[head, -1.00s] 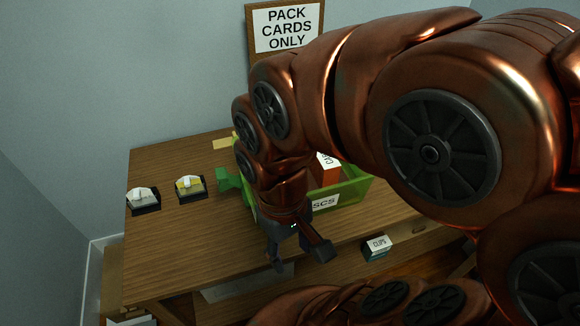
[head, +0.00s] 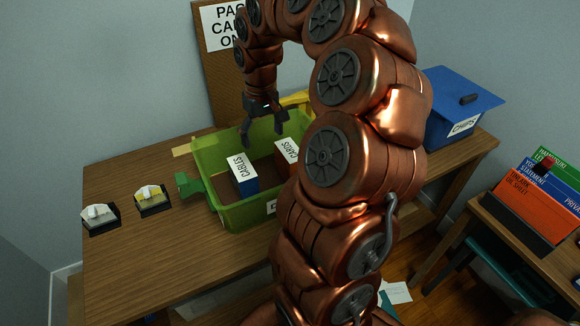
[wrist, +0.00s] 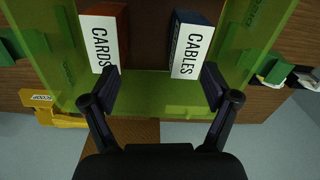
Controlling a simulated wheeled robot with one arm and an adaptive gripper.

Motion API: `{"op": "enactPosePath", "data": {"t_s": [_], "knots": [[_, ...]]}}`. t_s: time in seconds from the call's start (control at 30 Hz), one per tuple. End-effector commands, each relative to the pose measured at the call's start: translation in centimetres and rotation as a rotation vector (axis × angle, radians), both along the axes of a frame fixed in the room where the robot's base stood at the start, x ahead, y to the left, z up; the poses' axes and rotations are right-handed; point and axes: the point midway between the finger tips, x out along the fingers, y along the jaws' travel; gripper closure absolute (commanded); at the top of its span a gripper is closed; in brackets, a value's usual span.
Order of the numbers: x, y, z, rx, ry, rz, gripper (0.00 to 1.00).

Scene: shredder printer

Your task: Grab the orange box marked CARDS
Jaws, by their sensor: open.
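The orange box marked CARDS (head: 285,156) stands inside a green see-through bin (head: 243,216), partly hidden by my arm in the head view. In the wrist view the CARDS box (wrist: 103,38) is at the upper left, beside the left finger. A blue box marked CABLES (head: 243,177) stands in the same bin to its left. It also shows in the wrist view (wrist: 190,48), near the right finger. My gripper (head: 264,130) is open and empty above the far side of the bin, pointing down.
The bin stands on a wooden table (head: 130,250). Two small switch-like units (head: 151,199) sit at the table's left. A blue CHIPS box (head: 455,115) stands at the right. A board with a sign (head: 222,70) is behind the bin. A yellow part (wrist: 55,110) is beside the bin.

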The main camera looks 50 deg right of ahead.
Motion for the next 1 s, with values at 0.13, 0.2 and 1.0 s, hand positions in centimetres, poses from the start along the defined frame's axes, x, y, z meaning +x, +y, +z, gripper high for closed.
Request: {"op": "enactPosePath", "data": {"t_s": [0.13, 0.2, 1.0], "knots": [[0.3, -5.2, -2.5, -0.009, 0.004, -0.085, 0.14], [0.2, -6.9, -3.1, -0.014, 0.005, -0.112, 0.14], [-0.4, -9.5, -9.7, -0.021, 0.013, -0.143, 0.14]]}}
